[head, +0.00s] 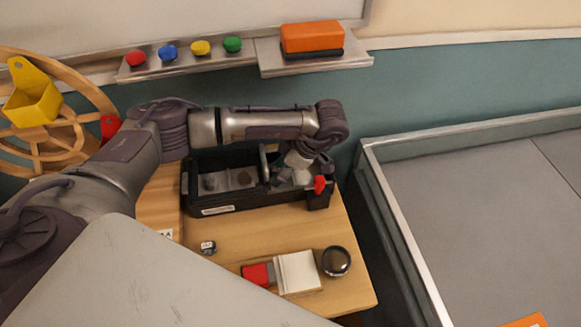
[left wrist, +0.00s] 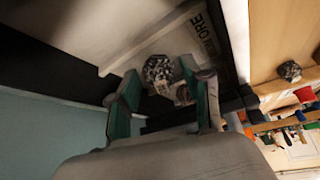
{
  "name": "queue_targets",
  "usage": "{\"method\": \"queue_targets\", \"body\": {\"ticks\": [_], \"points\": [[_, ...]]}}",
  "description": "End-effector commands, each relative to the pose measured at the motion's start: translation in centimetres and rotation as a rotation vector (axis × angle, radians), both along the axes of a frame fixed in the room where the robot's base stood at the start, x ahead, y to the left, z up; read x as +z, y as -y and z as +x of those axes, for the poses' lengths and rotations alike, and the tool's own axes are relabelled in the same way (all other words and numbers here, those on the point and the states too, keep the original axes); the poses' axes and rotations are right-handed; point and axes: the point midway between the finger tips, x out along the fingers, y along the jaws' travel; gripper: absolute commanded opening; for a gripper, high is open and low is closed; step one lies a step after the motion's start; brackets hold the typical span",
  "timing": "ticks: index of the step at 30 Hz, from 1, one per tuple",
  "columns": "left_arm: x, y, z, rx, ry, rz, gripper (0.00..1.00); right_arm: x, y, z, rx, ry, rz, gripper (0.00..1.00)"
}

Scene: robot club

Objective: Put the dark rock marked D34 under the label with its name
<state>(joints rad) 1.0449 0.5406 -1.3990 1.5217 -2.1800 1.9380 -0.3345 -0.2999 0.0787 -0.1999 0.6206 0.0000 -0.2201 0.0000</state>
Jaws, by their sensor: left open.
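My left gripper (head: 292,172) is over the right part of a black divided box (head: 255,200) on the wooden table. In the left wrist view its two green-padded fingers are apart (left wrist: 165,92). A dark speckled rock (left wrist: 158,69) shows between the fingertips, with a smaller greyish piece (left wrist: 183,95) beside it. I cannot tell whether either touches a finger. A label ending in "ORE" (left wrist: 204,36) is on the box near them. Another dark rock with a white mark (head: 208,247) lies on the table in front of the box. I cannot read D34 on any rock.
A red block (head: 257,274), a white pad (head: 298,272) and a round dark glass-like object (head: 336,261) lie at the table's front. A wall shelf (head: 315,66) holds an orange eraser (head: 312,37). A metal-railed grey surface (head: 480,190) is to the right.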

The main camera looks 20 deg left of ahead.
Motion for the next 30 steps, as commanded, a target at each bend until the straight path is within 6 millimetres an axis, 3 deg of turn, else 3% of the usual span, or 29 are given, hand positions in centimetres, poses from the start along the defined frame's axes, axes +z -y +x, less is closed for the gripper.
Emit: {"method": "queue_targets", "body": {"ticks": [5, 10, 21, 30], "points": [[1.7, 0.9, 0.4, -0.003, 0.004, -0.002, 0.49, -0.1, 0.0, 0.0, 0.0, 0.0, 0.0, 0.64], [5.0, 2.9, 1.0, -0.005, 0.005, 0.0, 0.49, -0.2, 0.0, 0.0, 0.0, 0.0, 0.0, 0.64], [4.4, 11.3, 3.3, -0.001, 0.002, 0.0, 0.49, -2.3, 0.0, 0.0, 0.0, 0.0, 0.0, 0.64], [4.5, 13.9, 4.1, 0.0, 0.0, 0.0, 0.49, -2.9, 0.0, 0.0, 0.0, 0.0, 0.0, 0.64]]}}
